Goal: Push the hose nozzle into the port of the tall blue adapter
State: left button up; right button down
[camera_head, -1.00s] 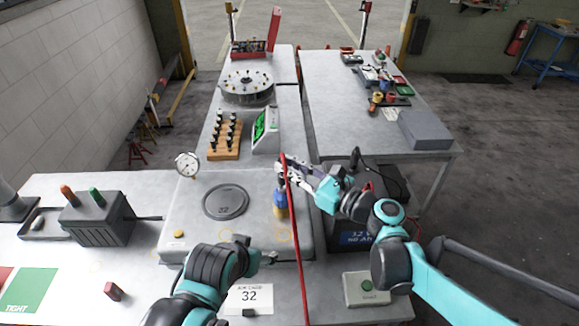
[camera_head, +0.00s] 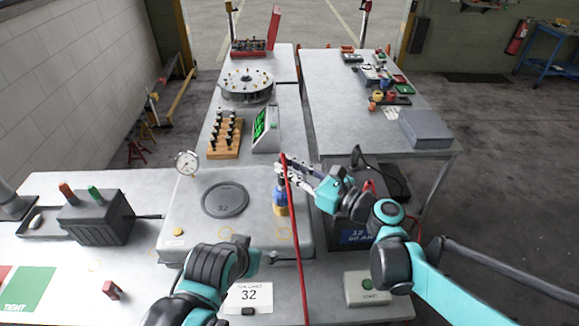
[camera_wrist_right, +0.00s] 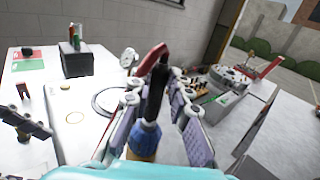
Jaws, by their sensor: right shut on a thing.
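The tall blue adapter (camera_head: 281,197) stands upright on the raised grey plate, with a blue upper part and a yellow lower part. My right gripper (camera_head: 285,171) is over its top, shut on the black hose nozzle (camera_wrist_right: 155,92). A red hose (camera_head: 296,235) runs from the nozzle across the front of the adapter. In the right wrist view the nozzle points down at the top of the blue adapter (camera_wrist_right: 146,136), and they look lined up and touching. How deep the tip sits is hidden. My left arm is low in the head view; its fingers are unclear.
A wooden rack (camera_head: 226,137) and a green-screen box (camera_head: 265,130) are behind. A dark grey block (camera_head: 97,218) is at the left.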

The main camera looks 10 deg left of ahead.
jog(key=shift+f, duration=0.35)
jog(key=c, duration=1.3)
grip_release()
jog(key=shift+c, duration=0.2)
jog(key=shift+d, duration=0.15)
